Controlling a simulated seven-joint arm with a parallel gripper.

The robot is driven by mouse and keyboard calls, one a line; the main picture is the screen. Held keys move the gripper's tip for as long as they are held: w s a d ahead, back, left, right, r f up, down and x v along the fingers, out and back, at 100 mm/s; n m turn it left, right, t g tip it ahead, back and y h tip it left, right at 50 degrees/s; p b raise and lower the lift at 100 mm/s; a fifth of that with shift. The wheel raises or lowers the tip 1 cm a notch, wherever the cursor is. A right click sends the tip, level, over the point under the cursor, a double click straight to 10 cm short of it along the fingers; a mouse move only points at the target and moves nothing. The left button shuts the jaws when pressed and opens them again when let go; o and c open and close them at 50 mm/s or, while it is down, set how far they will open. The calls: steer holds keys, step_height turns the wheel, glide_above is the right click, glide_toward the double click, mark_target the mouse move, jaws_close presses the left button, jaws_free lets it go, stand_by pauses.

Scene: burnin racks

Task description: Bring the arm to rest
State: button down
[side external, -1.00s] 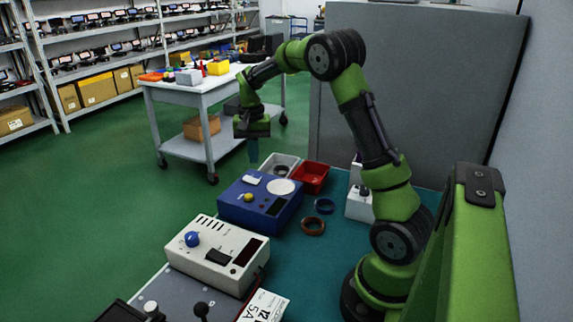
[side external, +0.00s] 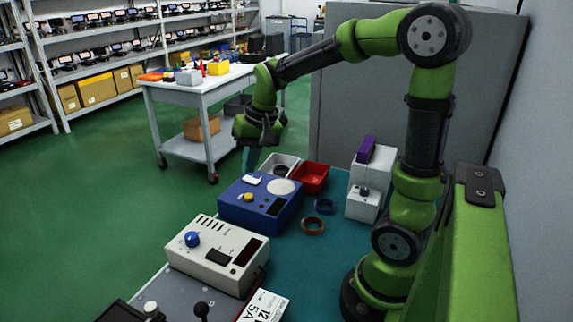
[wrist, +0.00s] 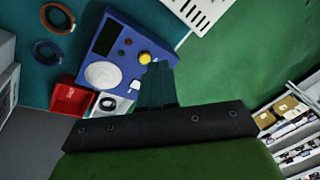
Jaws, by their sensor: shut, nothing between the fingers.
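My gripper (side external: 249,160) hangs at the end of my green arm in the side external view, pointing down above the far left part of the bench, near the blue box. Its fingers are together with nothing between them. In the wrist view my gripper (wrist: 157,72) shows its dark teal fingers in front of the blue box (wrist: 122,48) and the green floor. The blue box (side external: 236,212) has a yellow knob and a round white disc on top. The fingers appear apart from it.
A white box with a blue knob (side external: 184,252), a white bin (side external: 292,160), a red bin (side external: 313,181), a blue ring (side external: 325,207), a brown ring (side external: 313,226) and a white device (side external: 363,203) stand on the teal bench. A cart (side external: 180,99) and shelves stand behind.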

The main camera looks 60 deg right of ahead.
steer(key=s+a+r+n+t+y, duration=0.1)
steer(key=s+a+r+n+t, duration=0.3)
steer(key=s+a, duration=0.7)
steer(key=shift+a+r, duration=0.15)
steer(key=shift+r, duration=0.35)
